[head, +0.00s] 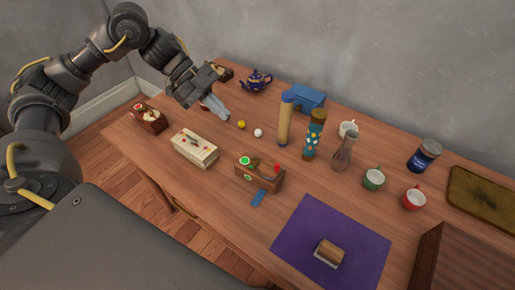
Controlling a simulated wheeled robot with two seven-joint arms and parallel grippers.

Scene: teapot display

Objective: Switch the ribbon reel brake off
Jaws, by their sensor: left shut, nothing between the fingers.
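A small wooden box (262,180) stands near the middle of the table, with a green disc on its top left and a red knob (277,168) on its top right. A short blue strip like ribbon (258,198) lies in front of it; this looks like the ribbon reel, but I cannot read the brake's position. My left gripper (220,114) is shut and empty, pointing down over the back left of the table, apart from the box and up and left of it. My right gripper is not in view.
A cream box (195,148) with a red part and a dark red box (150,118) stand at left. A blue teapot (256,82), blue case (303,97), tall cylinders (286,121), and mugs (374,179) stand behind and right. A purple mat (300,225) lies in front.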

